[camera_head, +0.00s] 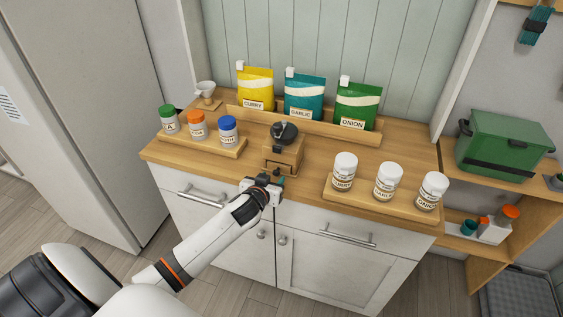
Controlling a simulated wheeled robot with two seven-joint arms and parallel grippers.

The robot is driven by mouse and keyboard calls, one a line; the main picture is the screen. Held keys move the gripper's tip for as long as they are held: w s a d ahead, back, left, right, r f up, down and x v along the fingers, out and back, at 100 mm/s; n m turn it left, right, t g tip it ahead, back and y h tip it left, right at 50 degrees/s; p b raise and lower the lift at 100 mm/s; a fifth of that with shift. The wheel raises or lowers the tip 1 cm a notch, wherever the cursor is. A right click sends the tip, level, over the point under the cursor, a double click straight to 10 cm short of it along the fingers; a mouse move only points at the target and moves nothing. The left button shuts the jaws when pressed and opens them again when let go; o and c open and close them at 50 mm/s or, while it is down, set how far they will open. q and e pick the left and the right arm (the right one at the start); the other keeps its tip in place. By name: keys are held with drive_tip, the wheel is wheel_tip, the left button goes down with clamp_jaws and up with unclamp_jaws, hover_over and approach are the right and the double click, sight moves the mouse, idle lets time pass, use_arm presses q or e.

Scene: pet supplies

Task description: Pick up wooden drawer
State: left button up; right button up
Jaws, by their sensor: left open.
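A small wooden hand mill (288,155) with a dark domed top (284,132) stands near the front edge of the wooden counter. A wooden drawer cannot be made out clearly; the low front of the mill is partly covered by my gripper. My left gripper (275,180) is open, right in front of the mill's lower front at the counter edge. Whether its fingers touch the mill I cannot tell. My right gripper is not in view.
Wooden trays with several lidded jars stand left (200,142) and right (380,199) of the mill. Curry, garlic and onion pouches (303,97) stand in a rack behind it. A white cabinet (345,268) with handles is below; a green box (503,146) is at right.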

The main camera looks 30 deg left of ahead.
sight(275, 172)
use_arm(q)
drive_tip(key=w, duration=0.2)
drive_tip(key=w+a+p, duration=0.1)
drive_tip(key=shift+w+f, duration=0.2)
drive_tip(key=shift+f, duration=0.05)
drive_tip(key=shift+w+a+f, duration=0.1)
drive_tip(key=shift+w+f, duration=0.15)
drive_tip(key=shift+w, duration=0.25)
clamp_jaws()
